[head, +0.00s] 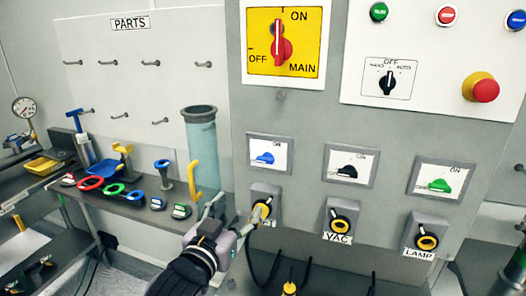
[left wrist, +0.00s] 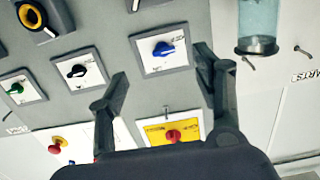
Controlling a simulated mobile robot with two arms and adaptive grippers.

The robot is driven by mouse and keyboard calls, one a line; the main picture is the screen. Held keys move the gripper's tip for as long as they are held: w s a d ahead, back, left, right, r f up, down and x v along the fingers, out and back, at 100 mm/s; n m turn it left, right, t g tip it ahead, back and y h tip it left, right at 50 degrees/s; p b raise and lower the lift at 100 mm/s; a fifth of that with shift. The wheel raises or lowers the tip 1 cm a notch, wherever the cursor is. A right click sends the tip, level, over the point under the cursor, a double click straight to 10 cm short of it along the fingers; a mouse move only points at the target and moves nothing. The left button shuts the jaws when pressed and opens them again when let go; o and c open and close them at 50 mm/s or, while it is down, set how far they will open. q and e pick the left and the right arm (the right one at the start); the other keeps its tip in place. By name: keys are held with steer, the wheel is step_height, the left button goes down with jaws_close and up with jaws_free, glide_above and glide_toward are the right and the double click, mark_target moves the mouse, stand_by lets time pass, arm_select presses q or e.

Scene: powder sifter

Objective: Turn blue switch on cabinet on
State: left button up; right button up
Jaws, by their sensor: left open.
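The blue switch (head: 264,158) is a small rotary knob on a white plate in a grey frame, at the left of the cabinet's row of three switches. Its handle lies roughly sideways, and the plate's lettering is too small to read fully. My left gripper (head: 232,213) is open, below and left of the blue switch, near the socket under it. In the left wrist view the blue switch (left wrist: 163,48) shows between the open fingers, with nothing held. I see no contact with it. My right gripper is not in view.
The cabinet (head: 300,115) also carries a black switch (head: 347,171), a green switch (head: 439,185), a yellow main switch plate (head: 308,58) and a red emergency button (head: 486,90). Plugged sockets sit below. A clear blue cylinder (head: 202,145) stands left of the cabinet, close to my arm.

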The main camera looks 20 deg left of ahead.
mark_target(264, 160)
arm_select(q)
steer(key=shift+t, duration=0.3)
steer(key=w+r+b, duration=0.1)
steer(key=w, duration=0.4)
steer(key=w+r+b, duration=0.1)
steer(key=w, duration=0.4)
steer(key=w+r+b, duration=0.1)
steer(key=w, duration=0.5)
steer(key=shift+w+d+b, duration=0.1)
steer(key=shift+d+b, duration=0.2)
steer(key=shift+b, duration=0.1)
steer(key=c, duration=1.2)
steer(key=shift+o, duration=0.2)
steer(key=shift+r, duration=0.1)
